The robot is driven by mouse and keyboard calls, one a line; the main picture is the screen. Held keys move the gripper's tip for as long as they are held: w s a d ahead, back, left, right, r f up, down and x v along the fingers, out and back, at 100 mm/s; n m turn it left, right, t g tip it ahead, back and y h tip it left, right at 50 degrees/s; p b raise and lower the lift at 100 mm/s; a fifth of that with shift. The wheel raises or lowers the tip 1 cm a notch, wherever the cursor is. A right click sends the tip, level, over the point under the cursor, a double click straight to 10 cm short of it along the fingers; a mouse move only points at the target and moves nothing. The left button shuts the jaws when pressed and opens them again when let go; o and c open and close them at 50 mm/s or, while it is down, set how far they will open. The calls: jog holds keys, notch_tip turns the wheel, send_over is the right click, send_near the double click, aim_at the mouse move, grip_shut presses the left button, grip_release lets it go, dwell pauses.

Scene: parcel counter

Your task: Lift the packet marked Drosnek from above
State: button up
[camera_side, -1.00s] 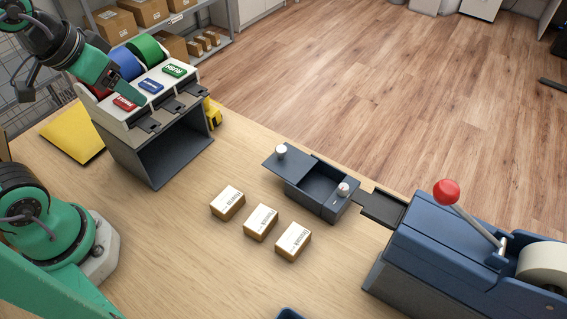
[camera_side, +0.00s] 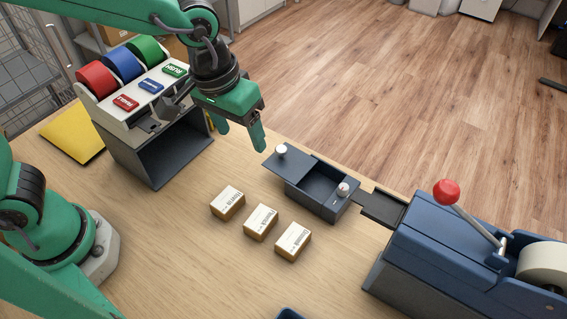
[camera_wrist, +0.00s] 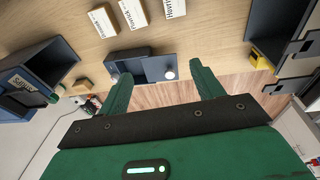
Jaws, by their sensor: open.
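Three small brown packets with white labels lie in a slanting row on the counter: an upper-left packet (camera_side: 228,203), a middle packet (camera_side: 261,222) and a lower-right packet (camera_side: 293,241). In the wrist view, packets show at the top edge: a left one (camera_wrist: 103,22), a middle one (camera_wrist: 132,13) and a right one (camera_wrist: 174,8). Their print is too small or cut off for me to tell which is Drosnek. My gripper (camera_side: 241,138) is open and empty, above the counter and behind the row; its fingers also show in the wrist view (camera_wrist: 162,73).
A dark box (camera_side: 322,191) with a lid and white knobs stands right behind the packets. A blue machine (camera_side: 440,255) with a red-knobbed lever stands at right. A grey stand (camera_side: 160,150) with coloured rolls and labels is at left.

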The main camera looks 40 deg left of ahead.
jog(key=g+y, duration=0.1)
jog(key=g, duration=0.1)
send_over(294, 238)
jog(key=f, duration=0.9)
jog(key=shift+s+a+f, duration=0.1)
jog(key=shift+s+f, duration=0.1)
jog(key=shift+f, duration=1.45)
jog(key=shift+w+f, duration=0.2)
jog(key=shift+f, duration=2.35)
jog(key=c, duration=1.1)
